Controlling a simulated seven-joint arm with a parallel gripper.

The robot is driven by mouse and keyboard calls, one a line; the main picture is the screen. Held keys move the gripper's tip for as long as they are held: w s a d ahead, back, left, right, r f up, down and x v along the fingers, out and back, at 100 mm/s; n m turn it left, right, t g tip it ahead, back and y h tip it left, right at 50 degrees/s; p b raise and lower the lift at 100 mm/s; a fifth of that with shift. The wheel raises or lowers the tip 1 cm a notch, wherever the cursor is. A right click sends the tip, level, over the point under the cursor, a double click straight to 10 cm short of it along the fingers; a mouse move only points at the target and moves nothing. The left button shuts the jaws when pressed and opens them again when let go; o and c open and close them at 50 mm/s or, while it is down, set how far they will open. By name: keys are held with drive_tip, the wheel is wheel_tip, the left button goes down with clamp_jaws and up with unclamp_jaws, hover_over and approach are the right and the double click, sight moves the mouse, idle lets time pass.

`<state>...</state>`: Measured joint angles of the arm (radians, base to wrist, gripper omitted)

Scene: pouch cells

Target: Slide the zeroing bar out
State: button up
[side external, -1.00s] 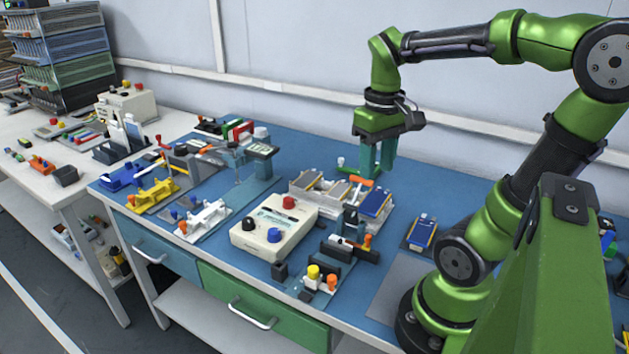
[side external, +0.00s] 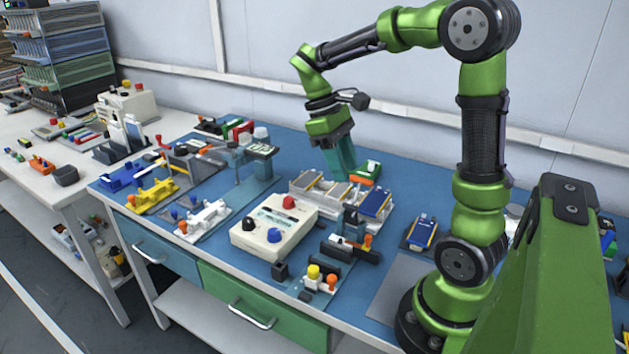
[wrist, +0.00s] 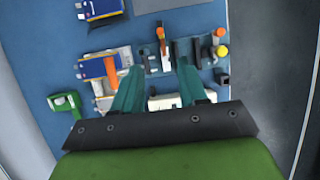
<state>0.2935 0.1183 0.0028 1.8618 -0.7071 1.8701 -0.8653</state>
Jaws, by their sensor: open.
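No part is clearly labelled as the zeroing bar. A black bar (side external: 361,252) lies across a small fixture at the bench front, with an orange knob (side external: 367,240) at its side; I cannot tell if it is the zeroing bar. An orange handle on a dark post (wrist: 160,35) and dark upright blocks (wrist: 183,52) show in the wrist view. My gripper (side external: 347,178) is open and empty, tilted, behind the cell trays in the side view. In the wrist view my gripper's teal fingers (wrist: 159,72) are spread apart with nothing between them.
A white tester box (side external: 273,224) stands left of the fixture. Pouch cells (side external: 376,203) lie in trays behind it. A green clamp-like part (side external: 368,170) is near my fingers. Yellow and orange knobs (side external: 314,272) stand at the front. A gauge with a display (side external: 262,152) is further left.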

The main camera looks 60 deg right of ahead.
sight(367, 235)
drive_tip(key=x, duration=1.5)
drive_tip(key=shift+s+f, duration=0.1)
drive_tip(key=shift+f, duration=0.2)
clamp_jaws()
